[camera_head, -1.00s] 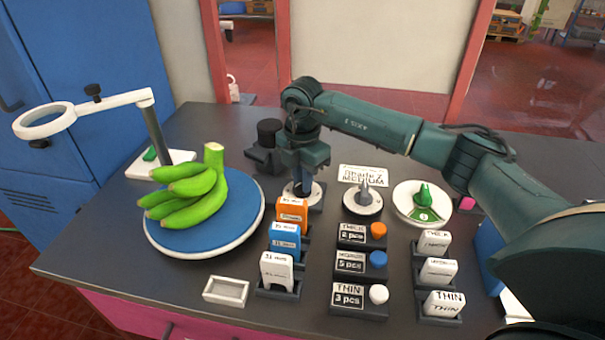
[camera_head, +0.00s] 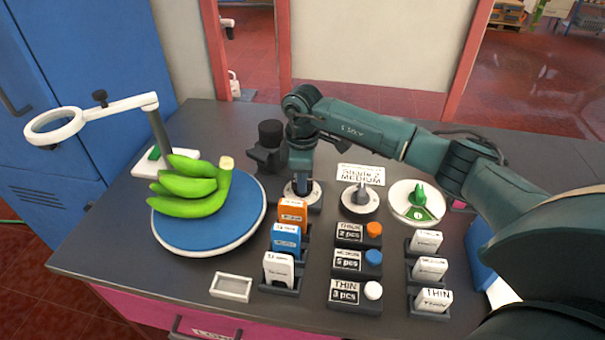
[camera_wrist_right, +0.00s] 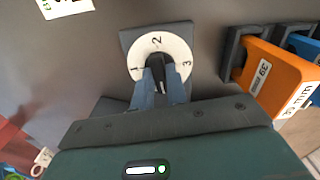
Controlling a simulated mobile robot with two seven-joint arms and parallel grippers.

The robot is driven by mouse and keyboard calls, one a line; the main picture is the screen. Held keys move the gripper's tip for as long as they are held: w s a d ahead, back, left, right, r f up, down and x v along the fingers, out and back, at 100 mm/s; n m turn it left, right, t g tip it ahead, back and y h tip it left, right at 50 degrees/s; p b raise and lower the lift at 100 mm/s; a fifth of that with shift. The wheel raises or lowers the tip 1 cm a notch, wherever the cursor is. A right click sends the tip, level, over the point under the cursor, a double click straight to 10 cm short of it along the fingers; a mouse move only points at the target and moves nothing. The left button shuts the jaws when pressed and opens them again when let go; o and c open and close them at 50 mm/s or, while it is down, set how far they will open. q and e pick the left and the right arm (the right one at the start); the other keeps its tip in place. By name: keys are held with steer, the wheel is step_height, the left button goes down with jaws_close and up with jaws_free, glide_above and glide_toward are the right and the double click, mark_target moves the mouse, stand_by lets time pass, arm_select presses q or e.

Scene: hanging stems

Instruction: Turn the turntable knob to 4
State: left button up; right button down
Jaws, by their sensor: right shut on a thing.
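The turntable (camera_head: 235,213) is a blue disc with a white rim at the left, with a green banana bunch (camera_head: 190,205) on it. The turntable knob is black on a white dial (camera_head: 313,194), behind the orange box. In the right wrist view the knob (camera_wrist_right: 157,66) sits in the dial, where 1, 2 and 3 show. The dial's side toward my gripper is hidden, and no 4 shows. A pale mark on the knob faces the bottom of that view. My right gripper (camera_head: 302,186) points down with its fingers shut on the knob. My left gripper is out of view.
A magnifier ring (camera_head: 53,126) on a stand is behind the turntable. Two more dials, one grey-knobbed (camera_head: 361,199) and one green-knobbed (camera_head: 416,203), stand to the right. Boxes in holders and button blocks (camera_head: 355,292) fill the front. A small white tray (camera_head: 231,287) is empty.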

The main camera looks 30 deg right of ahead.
steer(key=shift+w+r+m, duration=0.1)
steer(key=shift+m, duration=0.5)
steer(key=c, duration=1.4)
jaws_free()
step_height(320, 180, up, 13)
steer(key=b, duration=0.1)
